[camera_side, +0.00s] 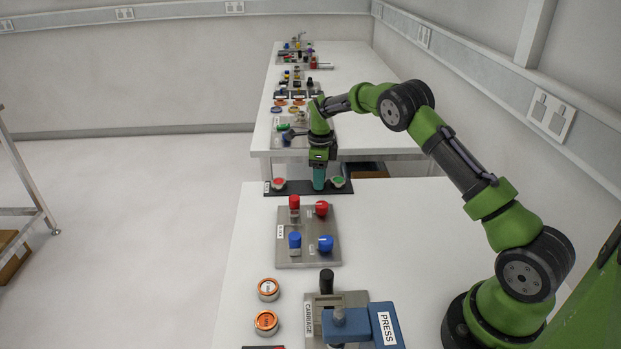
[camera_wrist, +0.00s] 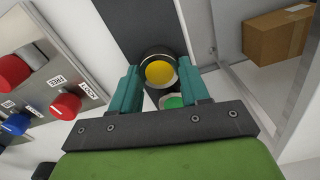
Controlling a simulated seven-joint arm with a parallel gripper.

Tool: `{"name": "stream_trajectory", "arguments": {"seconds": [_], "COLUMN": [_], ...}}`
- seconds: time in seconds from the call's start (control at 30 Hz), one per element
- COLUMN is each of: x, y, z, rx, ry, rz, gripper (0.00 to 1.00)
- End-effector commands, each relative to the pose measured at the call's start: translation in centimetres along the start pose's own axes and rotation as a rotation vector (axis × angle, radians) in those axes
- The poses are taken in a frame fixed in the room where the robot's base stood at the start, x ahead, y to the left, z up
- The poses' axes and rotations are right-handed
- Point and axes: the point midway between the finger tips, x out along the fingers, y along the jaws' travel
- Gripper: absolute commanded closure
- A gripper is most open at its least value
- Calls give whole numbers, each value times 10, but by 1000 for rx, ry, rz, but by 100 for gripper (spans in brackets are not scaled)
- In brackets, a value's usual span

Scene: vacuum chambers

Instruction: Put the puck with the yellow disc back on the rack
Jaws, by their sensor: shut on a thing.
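My gripper (camera_side: 319,181) points down at the dark rack strip (camera_side: 300,187) at the back of the near table. In the wrist view its teal fingers (camera_wrist: 159,75) are shut on the puck with the yellow disc (camera_wrist: 160,73), which has a dark, round rim. The fingers hide this puck in the side view, so I cannot tell whether it touches the rack. A puck with a red disc (camera_side: 279,183) sits on the rack to the left. A puck with a green disc (camera_side: 338,182) sits close on the right and shows partly in the wrist view (camera_wrist: 174,102).
A metal valve panel (camera_side: 309,247) with red and blue knobs stands in front of the rack. Two orange-topped round parts (camera_side: 268,289) and a blue press (camera_side: 383,325) are nearer. Behind, past a gap with a cardboard box (camera_wrist: 275,35), stands another table (camera_side: 345,65).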

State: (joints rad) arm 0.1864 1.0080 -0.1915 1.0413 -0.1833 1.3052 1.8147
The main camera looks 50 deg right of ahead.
Motion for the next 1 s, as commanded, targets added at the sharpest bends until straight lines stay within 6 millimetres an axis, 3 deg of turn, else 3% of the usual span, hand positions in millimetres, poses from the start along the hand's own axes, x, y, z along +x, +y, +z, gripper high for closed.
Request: {"name": "stream_trajectory", "arguments": {"seconds": [0.23,0.27,0.4,0.77,1.0], "x": [3,3,3,-3,-46], "y": [0,0,0,0,-1], "z": [0,0,0,0,1], "rx": [0,0,0,0,-1], "ry": [-1,0,0,0,-3], "rz": [-1,0,0,-2,-5], "gripper": [95,50,29,29,29]}}
